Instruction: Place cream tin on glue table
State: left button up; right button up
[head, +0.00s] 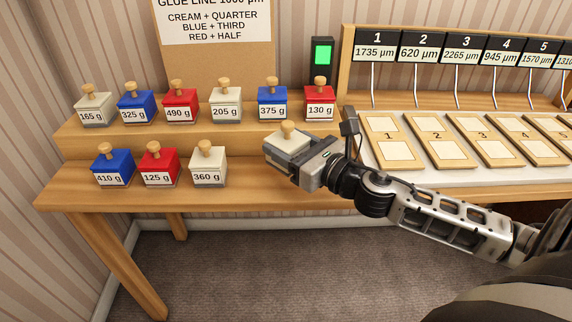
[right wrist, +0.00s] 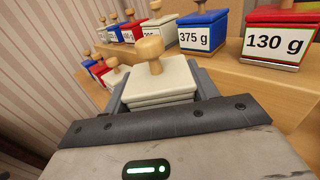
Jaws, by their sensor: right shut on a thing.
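My right gripper (head: 293,157) is shut on a cream tin (head: 287,141) with a wooden knob, at the right end of the stepped wooden table (head: 244,181). The held tin also shows in the right wrist view (right wrist: 158,83), between the fingers; its weight label is hidden. I cannot tell whether it touches the table's lower level. Other cream tins are the 165 g tin (head: 94,107) and the 205 g tin (head: 226,106) on the upper step, and the 360 g tin (head: 208,166) on the lower level. My left gripper is not in view.
Blue and red tins share the step, including the 375 g tin (head: 273,104) and the 130 g tin (head: 320,104) just behind my gripper. A notice board (head: 215,62) reads "CREAM + QUARTER". A green-lit box (head: 322,53) and a rack of numbered cards (head: 428,139) stand at right.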

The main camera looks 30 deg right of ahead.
jog(key=shift+w+d+f, duration=0.15)
jog(key=shift+w+f, duration=0.35)
jog(key=shift+f, duration=0.15)
jog(key=f, duration=0.1)
jog(key=f+b, duration=0.1)
jog(key=f, duration=0.1)
jog(key=shift+w+d+f+b, duration=0.1)
jog(key=shift+w+f+b, duration=0.05)
jog(key=shift+w+b, duration=0.15)
jog(key=shift+s+f, duration=0.1)
jog(key=shift+f, duration=0.2)
jog(key=o, duration=1.1)
jog(key=shift+r, duration=0.15)
jog(key=shift+b+v, duration=0.75)
jog(key=shift+v, duration=5.25)
